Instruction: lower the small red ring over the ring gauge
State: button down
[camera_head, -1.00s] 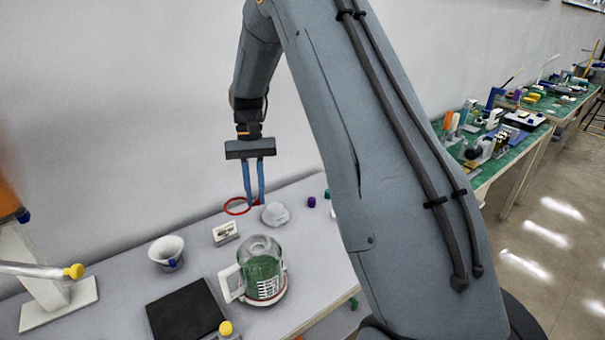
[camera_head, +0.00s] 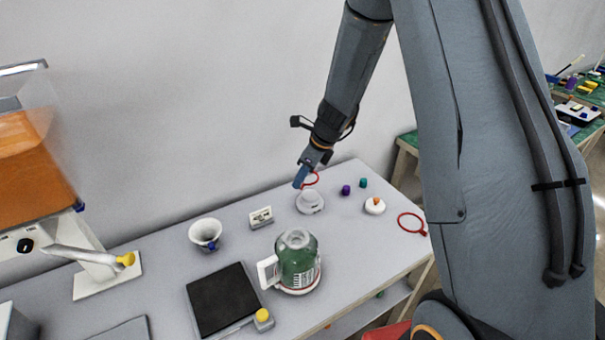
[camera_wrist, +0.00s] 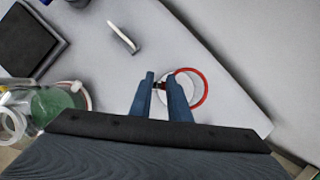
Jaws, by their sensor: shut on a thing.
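My gripper (camera_head: 299,181) is shut on the small red ring (camera_head: 317,179) by its handle end. In the wrist view the fingertips (camera_wrist: 160,79) close on this end and the ring (camera_wrist: 207,88) reaches out to the right. A white rounded piece on the table (camera_head: 311,205), which seems to be the ring gauge, stands just below. In the wrist view this white piece (camera_wrist: 176,105) shows inside and left of the ring, partly behind the fingers. The ring looks above it in the head view. The height between them is hard to judge.
A second red ring (camera_head: 400,217) lies near the table's right end. A white disc with an orange knob (camera_head: 375,208), purple (camera_head: 346,190) and green (camera_head: 363,183) pieces, a small meter (camera_head: 261,217), a white cup (camera_head: 204,232) and a green jug (camera_head: 298,262) stand around.

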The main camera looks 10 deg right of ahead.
jog(key=shift+s+d+f+m, duration=0.1)
jog(key=shift+d+m, duration=0.15)
jog(key=shift+m, duration=0.35)
jog(key=shift+f+b, duration=2.55)
jog(key=shift+f, duration=0.4)
jog(key=shift+f+b, duration=0.8)
jog(key=shift+f, duration=0.3)
jog(key=c, duration=1.6)
grip_release()
jog(key=shift+t, duration=0.3)
jog(key=shift+d+r, duration=0.1)
